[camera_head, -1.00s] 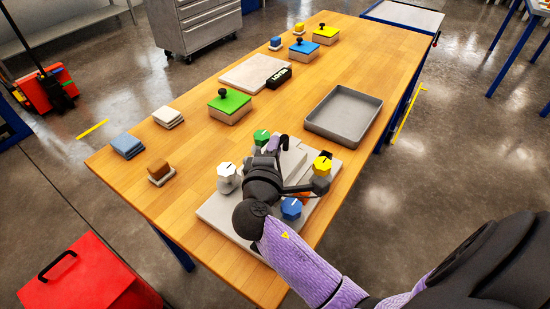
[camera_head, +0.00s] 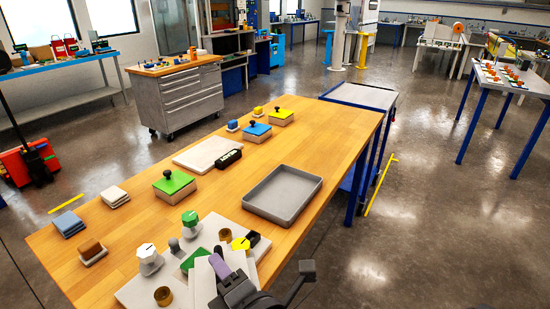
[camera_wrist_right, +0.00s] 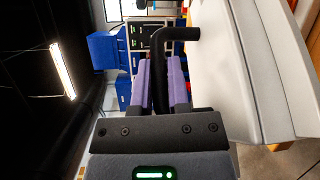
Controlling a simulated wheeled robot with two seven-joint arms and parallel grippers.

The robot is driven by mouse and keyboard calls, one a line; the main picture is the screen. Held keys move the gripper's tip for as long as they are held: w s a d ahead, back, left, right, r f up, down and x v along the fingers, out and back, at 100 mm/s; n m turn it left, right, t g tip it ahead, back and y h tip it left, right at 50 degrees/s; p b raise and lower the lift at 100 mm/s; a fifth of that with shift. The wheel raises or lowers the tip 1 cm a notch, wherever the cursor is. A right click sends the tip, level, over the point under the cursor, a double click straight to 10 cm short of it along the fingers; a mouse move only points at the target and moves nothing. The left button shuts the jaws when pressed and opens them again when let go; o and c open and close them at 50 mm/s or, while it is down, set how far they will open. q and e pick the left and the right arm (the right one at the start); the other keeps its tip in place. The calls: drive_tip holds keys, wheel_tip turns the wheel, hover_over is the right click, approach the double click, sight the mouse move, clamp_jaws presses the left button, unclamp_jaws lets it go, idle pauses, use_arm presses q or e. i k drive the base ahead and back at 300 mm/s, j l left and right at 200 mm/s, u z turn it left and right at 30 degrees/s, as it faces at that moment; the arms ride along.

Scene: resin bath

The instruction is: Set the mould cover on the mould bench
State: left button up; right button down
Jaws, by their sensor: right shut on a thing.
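My right gripper (camera_head: 219,265) is at the bottom of the head view, over the near end of the wooden table. In the right wrist view its purple fingers (camera_wrist_right: 163,84) are shut on a black bent handle (camera_wrist_right: 158,52). A large pale grey panel, apparently the mould cover (camera_wrist_right: 238,65), stands beside the fingers on the right of that view. In the head view, a pale panel (camera_head: 204,284) shows next to the gripper, partly hidden by it. I cannot tell which surface is the mould bench. My left gripper is not in view.
The wooden table (camera_head: 330,130) holds a grey tray (camera_head: 283,194), a green-lidded block (camera_head: 174,185), a white slab (camera_head: 205,152) and a plate with knobs (camera_head: 135,290). Beyond are a blue-framed cart (camera_head: 365,95), a drawer cabinet (camera_head: 180,100) and a right-hand bench (camera_head: 515,80). Floor is clear on the right.

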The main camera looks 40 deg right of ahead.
sight(315, 155)
drive_tip(key=l+u, duration=0.35)
drive_tip(key=l, duration=2.15)
drive_tip(key=i+l, duration=0.2)
drive_tip(key=l, duration=0.2)
drive_tip(key=i+l+u, duration=0.1)
drive_tip(key=i+l, duration=0.15)
drive_tip(key=l, duration=0.15)
